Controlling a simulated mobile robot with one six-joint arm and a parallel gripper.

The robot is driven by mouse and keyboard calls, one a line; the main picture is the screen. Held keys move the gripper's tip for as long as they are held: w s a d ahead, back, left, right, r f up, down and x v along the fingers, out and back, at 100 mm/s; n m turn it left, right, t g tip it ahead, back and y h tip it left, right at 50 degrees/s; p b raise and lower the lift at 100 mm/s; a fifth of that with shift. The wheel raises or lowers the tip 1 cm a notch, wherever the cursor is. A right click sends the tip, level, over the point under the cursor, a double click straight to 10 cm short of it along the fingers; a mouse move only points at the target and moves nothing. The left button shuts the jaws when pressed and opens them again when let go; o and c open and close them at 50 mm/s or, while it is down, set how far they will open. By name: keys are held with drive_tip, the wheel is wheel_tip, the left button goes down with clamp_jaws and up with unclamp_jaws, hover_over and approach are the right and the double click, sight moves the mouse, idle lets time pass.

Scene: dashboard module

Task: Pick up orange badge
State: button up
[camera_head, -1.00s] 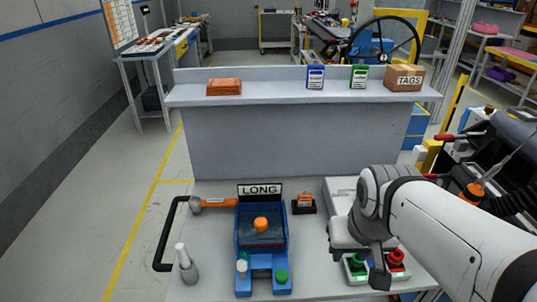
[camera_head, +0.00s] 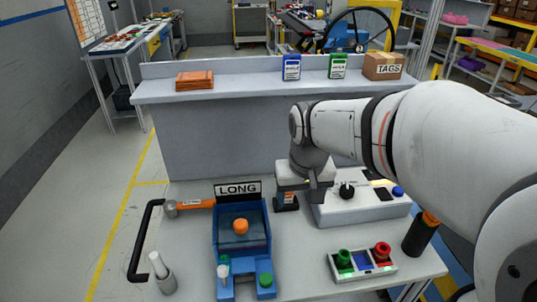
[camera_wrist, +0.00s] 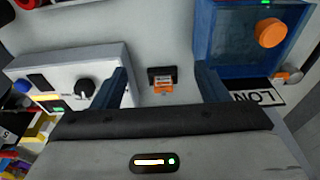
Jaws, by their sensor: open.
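The orange badge (camera_wrist: 163,86) sits in a small black stand (camera_wrist: 160,72), seen between my fingers in the wrist view. In the head view the black stand (camera_head: 287,206) shows only in part below my gripper, which hides most of the badge. My gripper (camera_wrist: 165,84) is open, with one finger at each side of the badge in the picture. It is above the stand, and nothing is between its fingers. I cannot tell the exact height left.
A blue "LONG" fixture (camera_head: 240,245) with an orange knob stands to the left. A white control box (camera_head: 362,210) is at the right. A button panel (camera_head: 360,264), hammer (camera_head: 195,206) and black cylinder (camera_head: 421,236) are nearby. A raised shelf (camera_head: 230,92) runs behind.

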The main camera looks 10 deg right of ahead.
drive_tip(key=b, duration=0.2)
hover_over(286, 199)
drive_tip(key=shift+g, duration=0.4)
wheel_tip(286, 199, down, 6)
drive_tip(key=shift+w+r, duration=0.1)
drive_tip(key=shift+r, duration=0.1)
drive_tip(key=f, duration=0.7)
drive_tip(key=shift+w+f, duration=0.3)
drive_tip(key=shift+d, duration=0.1)
drive_tip(key=c, duration=1.1)
